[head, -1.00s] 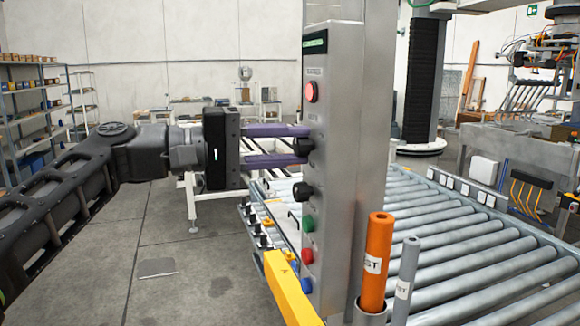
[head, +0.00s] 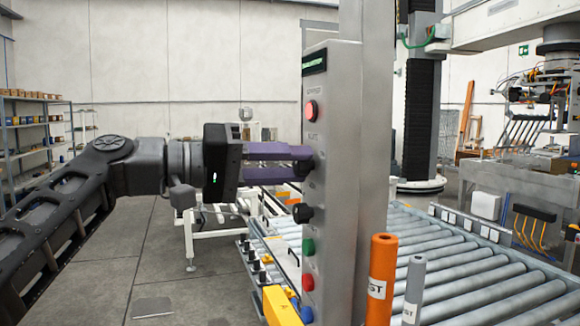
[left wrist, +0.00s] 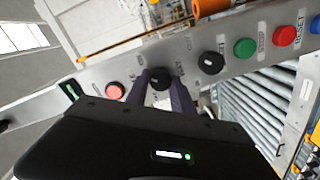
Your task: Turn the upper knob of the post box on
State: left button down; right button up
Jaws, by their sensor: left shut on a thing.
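The post box (head: 340,160) is a tall grey metal column with a row of controls on its face. Its upper knob (left wrist: 160,78) is black and sits below the red lit button (head: 312,110). My left gripper (head: 309,161) reaches it from the left, its purple fingers shut on the knob, one on each side. In the head view the fingers hide most of the knob. The lower black knob (head: 302,213) stands free below; it also shows in the left wrist view (left wrist: 211,63). My right gripper is in neither view.
Below the knobs are a green button (head: 308,246), a red button (head: 307,282) and a blue button (head: 307,313). An orange tube (head: 380,280) and a grey tube (head: 414,288) stand beside the post. A roller conveyor (head: 470,270) runs behind it.

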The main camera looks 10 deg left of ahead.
pick_arm(q)
jog(key=shift+f, duration=0.1)
jog(key=c, duration=1.1)
grip_release()
jog(key=v, duration=0.7)
jog(key=shift+s+a+b, duration=0.25)
jog(key=shift+a+b, duration=0.1)
